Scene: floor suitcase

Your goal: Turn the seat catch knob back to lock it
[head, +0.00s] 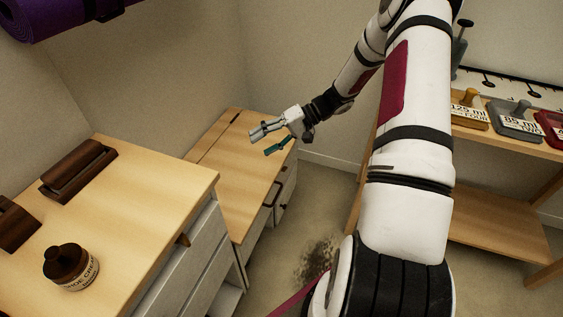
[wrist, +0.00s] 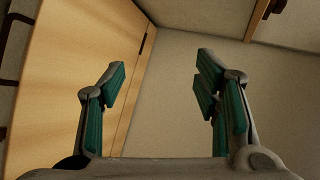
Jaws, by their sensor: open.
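My gripper (head: 262,141) is open and empty, held above the low wooden-topped bench (head: 225,150) in the head view. In the wrist view its two green-padded fingers (wrist: 160,78) are spread wide, with nothing between them but wall behind. The bench top (wrist: 75,70) fills the left of the wrist view, with a dark seam along its far part. Dark handles (head: 271,194) show on the bench front. I cannot pick out the seat catch knob with certainty in either view.
A taller cabinet (head: 150,190) stands at the left, with a shoe cream jar (head: 72,267) and dark brown brushes (head: 78,167) on it. A wooden shelf (head: 500,225) stands at the right. Walls close in behind the bench. A dark stain (head: 318,258) marks the floor.

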